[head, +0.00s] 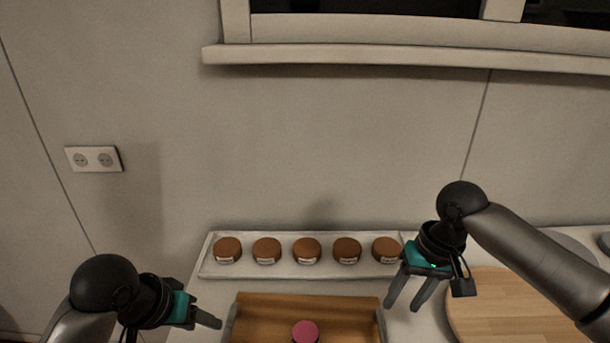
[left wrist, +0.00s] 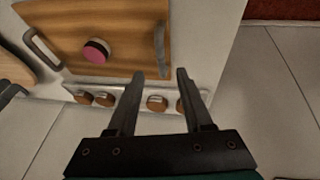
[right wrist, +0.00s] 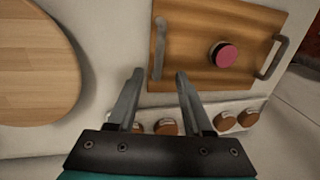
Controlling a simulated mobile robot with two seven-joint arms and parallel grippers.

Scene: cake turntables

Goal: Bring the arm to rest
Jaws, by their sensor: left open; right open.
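My left gripper (head: 214,322) is at the lower left in the head view, left of the wooden tray (head: 310,301). Its fingers are apart with nothing between them, as the left wrist view also shows (left wrist: 160,74). My right gripper (head: 402,306) points down between the tray and the round wooden board (head: 520,305). Its fingers are apart and empty in the right wrist view (right wrist: 159,73). A round pink-topped piece (head: 305,331) sits on the wooden tray, apart from both grippers.
A long pale tray (head: 225,270) behind the wooden tray holds a row of several round brown pieces (head: 307,250) with small labels. The wooden tray has a grey handle (left wrist: 160,48) at each end. A wall with a socket (head: 93,159) and a window ledge (head: 400,57) stands behind.

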